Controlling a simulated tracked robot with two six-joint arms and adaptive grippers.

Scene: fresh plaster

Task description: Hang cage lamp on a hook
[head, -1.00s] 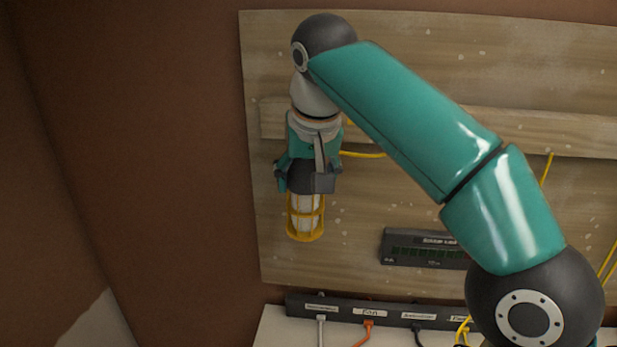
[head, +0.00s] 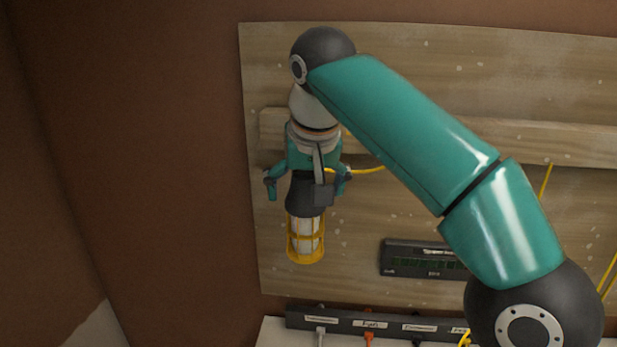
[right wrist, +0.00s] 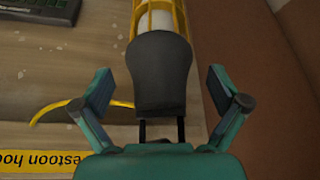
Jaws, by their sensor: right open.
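The cage lamp (head: 306,240) hangs upright in front of the wooden board, its yellow cage downward and its dark handle up between the fingers of my right gripper (head: 307,183). In the right wrist view the lamp's dark handle (right wrist: 162,75) lies between the fingers of my right gripper (right wrist: 165,95). The fingers are spread wide, with a gap on both sides of the handle. The hook itself is hidden behind my gripper; a yellow label (right wrist: 48,163) reading "estoon hoo" shows in the right wrist view. My left gripper is not in view.
A wooden rail (head: 560,143) crosses the board (head: 500,75). A yellow cable (head: 366,171) runs from the lamp area to the right. A dark panel (head: 425,258) is on the board, with a labelled power strip (head: 385,324) below. Left of the board is bare brown wall.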

